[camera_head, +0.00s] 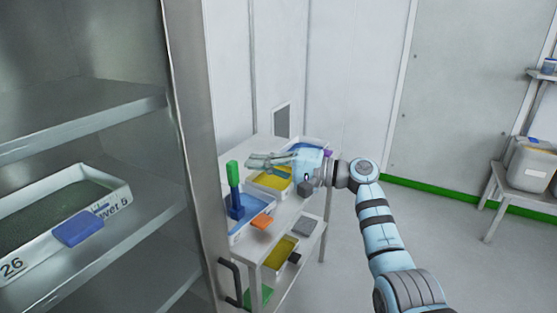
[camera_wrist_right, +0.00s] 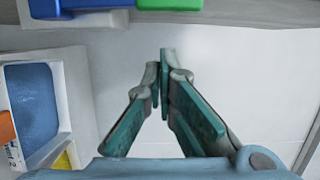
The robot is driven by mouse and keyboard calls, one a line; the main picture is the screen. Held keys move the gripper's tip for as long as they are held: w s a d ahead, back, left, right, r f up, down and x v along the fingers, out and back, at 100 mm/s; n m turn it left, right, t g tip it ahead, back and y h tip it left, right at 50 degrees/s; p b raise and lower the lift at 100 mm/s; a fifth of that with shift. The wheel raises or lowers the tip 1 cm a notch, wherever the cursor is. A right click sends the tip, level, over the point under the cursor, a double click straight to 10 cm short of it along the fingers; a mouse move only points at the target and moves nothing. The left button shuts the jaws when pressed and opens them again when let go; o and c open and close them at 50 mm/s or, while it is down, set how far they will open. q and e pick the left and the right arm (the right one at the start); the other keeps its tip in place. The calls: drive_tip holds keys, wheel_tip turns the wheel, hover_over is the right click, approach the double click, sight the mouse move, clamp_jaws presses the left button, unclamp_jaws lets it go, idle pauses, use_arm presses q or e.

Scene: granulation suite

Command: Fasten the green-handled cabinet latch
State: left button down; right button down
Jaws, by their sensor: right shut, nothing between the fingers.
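The latch with the green handle (camera_head: 234,174) stands upright above its blue part (camera_head: 237,204) at the outer side of the steel cabinet's edge (camera_head: 190,130). In the right wrist view the green handle (camera_wrist_right: 168,4) and the blue part (camera_wrist_right: 75,6) show at the top edge, cut off by the frame. My right gripper (camera_head: 252,162) points left toward the latch, a short gap to the right of the green handle. It is shut and empty, with its fingertips (camera_wrist_right: 160,68) together below the latch in the wrist view. My left gripper is out of view.
Inside the open cabinet a white tray (camera_head: 115,180) of dark granules sits on a shelf. A white trolley (camera_head: 262,142) with blue and yellow trays stands close behind the latch, under my right gripper. A jug (camera_head: 530,160) stands on a rack at right. The floor (camera_head: 340,250) between is clear.

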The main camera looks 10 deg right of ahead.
sight(235, 192)
drive_tip(key=shift+s+a+r, duration=0.1)
drive_tip(key=shift+s+a, duration=0.2)
drive_tip(key=shift+s, duration=0.25)
drive_tip(key=shift+s+a+r, duration=0.1)
drive_tip(key=shift+s+a, duration=0.2)
drive_tip(key=shift+s, duration=0.2)
drive_tip(key=shift+f, duration=0.1)
drive_tip(key=shift+a, duration=0.1)
drive_tip(key=shift+s+n+p, duration=0.25)
drive_tip(key=shift+n+p, duration=0.05)
drive_tip(key=shift+n, duration=0.1)
